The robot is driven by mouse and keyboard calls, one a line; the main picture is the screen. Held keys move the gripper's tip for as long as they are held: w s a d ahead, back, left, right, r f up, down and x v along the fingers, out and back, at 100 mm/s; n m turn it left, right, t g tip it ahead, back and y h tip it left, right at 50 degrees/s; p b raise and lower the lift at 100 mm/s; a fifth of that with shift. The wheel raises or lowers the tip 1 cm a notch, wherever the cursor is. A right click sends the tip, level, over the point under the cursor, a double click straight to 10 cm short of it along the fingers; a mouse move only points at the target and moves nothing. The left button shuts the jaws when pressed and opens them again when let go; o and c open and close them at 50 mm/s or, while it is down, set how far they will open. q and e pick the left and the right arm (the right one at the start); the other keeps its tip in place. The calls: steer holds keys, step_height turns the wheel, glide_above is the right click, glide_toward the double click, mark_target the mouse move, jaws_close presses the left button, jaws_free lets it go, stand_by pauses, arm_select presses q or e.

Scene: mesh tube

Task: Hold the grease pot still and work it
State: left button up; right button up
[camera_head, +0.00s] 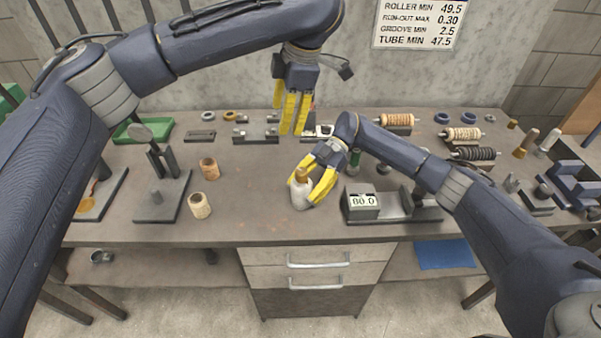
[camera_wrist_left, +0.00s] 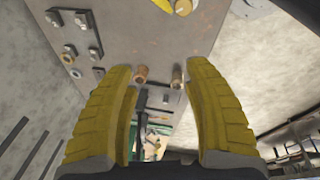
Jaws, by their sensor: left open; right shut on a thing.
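The grease pot (camera_head: 299,193) is a small pale pot with a brown top, standing upright near the front middle of the bench. My right gripper (camera_head: 314,189) has its yellow fingers shut around it from the right. My left gripper (camera_head: 292,113) is raised above the back of the bench, behind the pot, with its fingers pointing down. It is open and empty. Its two yellow fingers also show in the left wrist view (camera_wrist_left: 167,110), apart with nothing between them.
Wound rollers (camera_head: 472,153) lie at the back right. The bench (camera_head: 250,190) is clear between tubes and pot.

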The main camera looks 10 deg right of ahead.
arm_select(q)
steer(key=n, duration=0.6)
steer(key=m+g+h, duration=0.2)
steer(key=m, duration=1.4)
glide_above(300, 170)
step_height(300, 170, down, 5)
step_height(300, 170, down, 12)
steer(key=shift+r, duration=0.1)
stand_by(1.2)
